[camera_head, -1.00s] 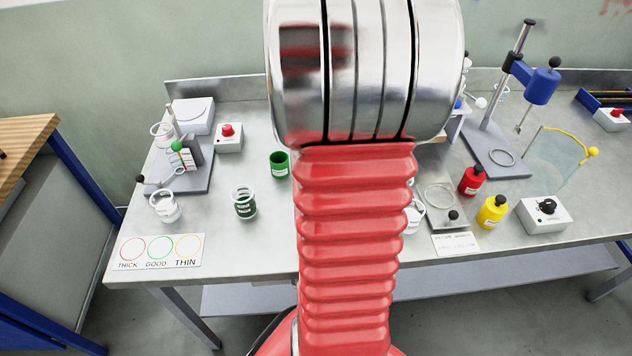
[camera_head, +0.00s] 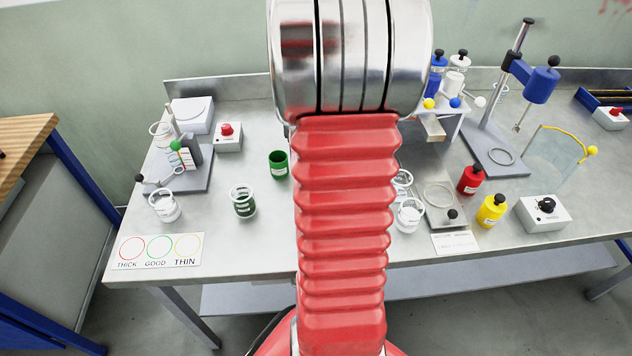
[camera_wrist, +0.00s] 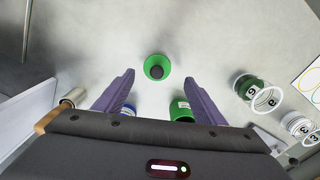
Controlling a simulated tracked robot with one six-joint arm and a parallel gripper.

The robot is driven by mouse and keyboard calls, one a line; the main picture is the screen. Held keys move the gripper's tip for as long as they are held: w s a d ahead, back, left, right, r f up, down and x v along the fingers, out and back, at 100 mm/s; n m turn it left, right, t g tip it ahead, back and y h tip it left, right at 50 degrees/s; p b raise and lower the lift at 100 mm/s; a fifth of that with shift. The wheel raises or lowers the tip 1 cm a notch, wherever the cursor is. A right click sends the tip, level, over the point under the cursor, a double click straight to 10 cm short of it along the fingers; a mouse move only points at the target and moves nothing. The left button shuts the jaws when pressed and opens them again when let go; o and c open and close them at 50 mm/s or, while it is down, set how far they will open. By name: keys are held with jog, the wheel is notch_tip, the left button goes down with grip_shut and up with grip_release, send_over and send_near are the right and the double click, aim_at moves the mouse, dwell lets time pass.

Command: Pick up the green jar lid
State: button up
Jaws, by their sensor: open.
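The green jar lid (camera_wrist: 157,67) lies on the grey bench in the wrist view, a green disc with a dark knob in its middle. It is hidden behind my arm in the head view. My gripper (camera_wrist: 159,77) is open, its two purple fingers pointing towards the lid, one to each side of it. Nothing is between the fingers close to my palm that I can see held. A green jar (camera_head: 278,164) with a white label stands open on the bench; it also shows by the right finger in the wrist view (camera_wrist: 181,111).
A glass jar with green contents (camera_head: 243,202) stands near the green jar. A red bottle (camera_head: 471,180) and a yellow bottle (camera_head: 491,211) stand at right. A blue-and-white container (camera_wrist: 128,110) shows beside the left finger. The bench around the lid is clear.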

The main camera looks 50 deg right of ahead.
jog(key=shift+s+d+f, duration=0.1)
jog(key=shift+d+f, duration=0.05)
jog(key=shift+f, duration=1.15)
jog(key=shift+s+d+f, duration=0.1)
jog(key=shift+f, duration=1.15)
jog(key=shift+c, duration=0.3)
jog(key=c, duration=1.1)
